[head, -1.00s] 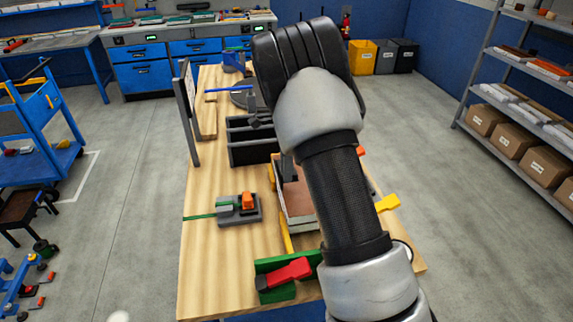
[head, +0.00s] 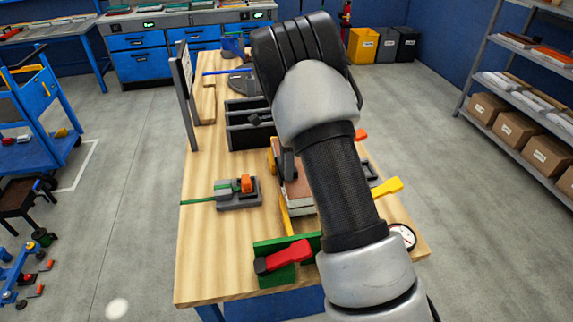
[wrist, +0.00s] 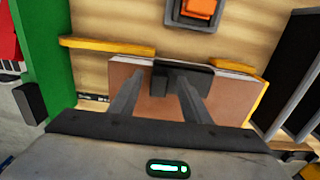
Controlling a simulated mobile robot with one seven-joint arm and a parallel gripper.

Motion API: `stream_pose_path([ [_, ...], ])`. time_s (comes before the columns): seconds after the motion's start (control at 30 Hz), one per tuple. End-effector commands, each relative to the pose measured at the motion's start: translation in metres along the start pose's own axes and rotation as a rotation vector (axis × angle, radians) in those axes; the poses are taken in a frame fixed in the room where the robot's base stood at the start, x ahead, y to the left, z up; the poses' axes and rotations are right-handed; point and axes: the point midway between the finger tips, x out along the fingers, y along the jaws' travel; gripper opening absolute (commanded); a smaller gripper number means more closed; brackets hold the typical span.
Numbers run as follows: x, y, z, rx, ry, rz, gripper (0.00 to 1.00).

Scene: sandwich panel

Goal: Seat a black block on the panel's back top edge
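The panel (head: 300,200) stands in a yellow-edged holder on the wooden table, partly hidden by my arm in the head view. In the wrist view the panel (wrist: 222,101) shows a brown face and pale edges. A black block (wrist: 196,74) lies across the middle of its far edge. I cannot tell whether the block is pressed fully down. In the head view my arm mostly hides the gripper; a dark part (head: 288,163) shows beside the panel.
A grey fixture with an orange part (head: 247,184) is left of the panel. A green stand with a red clamp (head: 285,257) is in front. A black divided bin (head: 240,139) stands behind, with a dark piece in it. A gauge (head: 402,236) lies right.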

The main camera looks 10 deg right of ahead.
Motion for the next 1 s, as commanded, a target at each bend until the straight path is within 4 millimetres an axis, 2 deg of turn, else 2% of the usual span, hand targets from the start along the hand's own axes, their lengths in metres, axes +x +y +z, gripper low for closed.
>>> stream_pose_path([
  [0.27, -0.001, 0.000, 0.000, 0.000, 0.000, 0.000, 0.43],
  [0.43, -0.017, -0.001, 0.000, 0.000, 0.000, -0.003, 0.43],
  [1.0, -0.147, -0.001, 0.000, 0.000, 0.000, -0.004, 0.43],
])
